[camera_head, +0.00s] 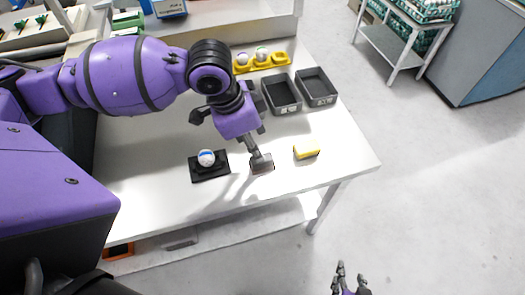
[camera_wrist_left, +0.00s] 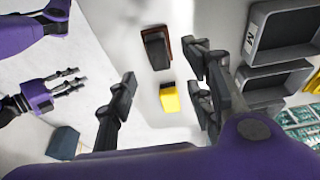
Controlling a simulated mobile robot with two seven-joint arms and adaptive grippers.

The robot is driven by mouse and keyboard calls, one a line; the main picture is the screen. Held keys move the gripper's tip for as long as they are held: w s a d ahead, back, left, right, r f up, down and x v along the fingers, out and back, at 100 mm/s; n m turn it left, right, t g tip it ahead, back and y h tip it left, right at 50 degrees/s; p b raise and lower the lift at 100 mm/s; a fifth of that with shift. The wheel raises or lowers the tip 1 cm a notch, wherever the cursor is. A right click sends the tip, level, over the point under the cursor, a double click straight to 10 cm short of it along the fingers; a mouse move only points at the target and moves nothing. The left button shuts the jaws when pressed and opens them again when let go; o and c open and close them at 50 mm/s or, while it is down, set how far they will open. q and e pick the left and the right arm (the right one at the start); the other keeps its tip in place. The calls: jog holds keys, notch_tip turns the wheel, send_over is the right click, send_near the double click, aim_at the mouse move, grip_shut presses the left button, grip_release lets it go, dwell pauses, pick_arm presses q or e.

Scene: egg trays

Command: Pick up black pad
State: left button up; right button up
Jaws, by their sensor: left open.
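The black pad (camera_wrist_left: 155,48), a dark block with a reddish-brown edge, lies on the white table in the left wrist view. In the head view the pad (camera_head: 262,163) is near the table's front, just below my left gripper.
A yellow block (camera_head: 306,151) lies right of the pad. A white ball (camera_head: 206,158) sits on a black square holder (camera_head: 195,175) to the left. Two grey bins (camera_head: 317,86) and a yellow egg tray (camera_head: 243,69) stand behind. The table's right corner is clear.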

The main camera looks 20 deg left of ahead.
pick_arm(q)
jog(key=shift+s+d+f, duration=0.1)
jog(key=shift+d+f, duration=0.15)
jog(key=shift+f, duration=0.4)
jog(key=shift+s+d+f, duration=0.1)
jog(key=shift+d+f, duration=0.1)
jog(key=shift+f, duration=0.4)
jog(key=x, duration=0.3)
jog(key=shift+w+f, duration=0.3)
jog(key=shift+f, duration=0.35)
jog(key=shift+w, duration=0.1)
jog(key=c, duration=1)
grip_shut()
pick_arm(e)
jog(key=shift+s+d+f, duration=0.2)
jog(key=shift+s, duration=0.2)
jog(key=shift+s+d+f, duration=0.15)
jog(key=shift+s, duration=0.25)
pick_arm(q)
jog(key=shift+r, duration=0.1)
